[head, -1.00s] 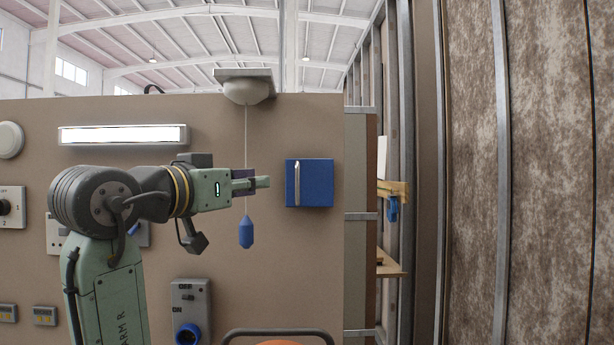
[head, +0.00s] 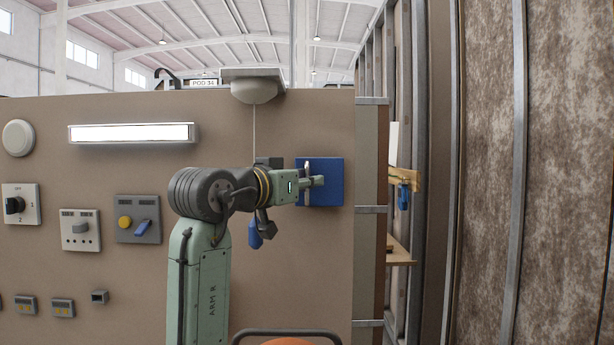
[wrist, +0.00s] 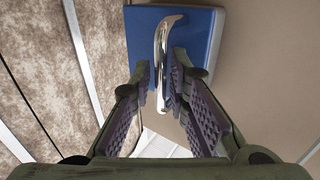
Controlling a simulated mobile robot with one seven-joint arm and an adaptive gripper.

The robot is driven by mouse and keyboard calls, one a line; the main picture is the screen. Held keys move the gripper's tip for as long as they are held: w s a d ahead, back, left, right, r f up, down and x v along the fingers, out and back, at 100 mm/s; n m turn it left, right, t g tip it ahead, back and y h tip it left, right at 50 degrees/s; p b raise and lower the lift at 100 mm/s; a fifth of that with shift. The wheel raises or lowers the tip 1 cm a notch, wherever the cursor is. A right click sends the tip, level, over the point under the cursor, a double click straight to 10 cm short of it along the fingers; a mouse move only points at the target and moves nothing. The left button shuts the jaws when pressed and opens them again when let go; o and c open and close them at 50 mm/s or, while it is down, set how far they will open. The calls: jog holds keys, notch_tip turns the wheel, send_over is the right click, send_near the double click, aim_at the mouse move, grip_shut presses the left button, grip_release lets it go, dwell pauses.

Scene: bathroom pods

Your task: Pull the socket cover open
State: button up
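The socket cover (head: 333,182) is a blue square box on the beige wall panel, with a chrome bar handle (head: 307,168) upright near its left edge. The cover looks shut. My gripper (head: 318,181) is in front of the cover and hides part of the handle. In the wrist view, the blue cover (wrist: 199,38) and the curved chrome handle (wrist: 161,45) lie straight ahead. The two padded fingers of my gripper (wrist: 160,80) are apart, with the handle between them. Contact with the handle cannot be told.
A blue cord pull (head: 255,236) hangs just behind my wrist, under a ceiling-type unit (head: 252,88). Switches, including a yellow-and-blue one (head: 138,219), are on the left. The panel ends right of the cover, where a wooden bracket (head: 405,181) sticks out.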

grip_shut()
dwell(0.8)
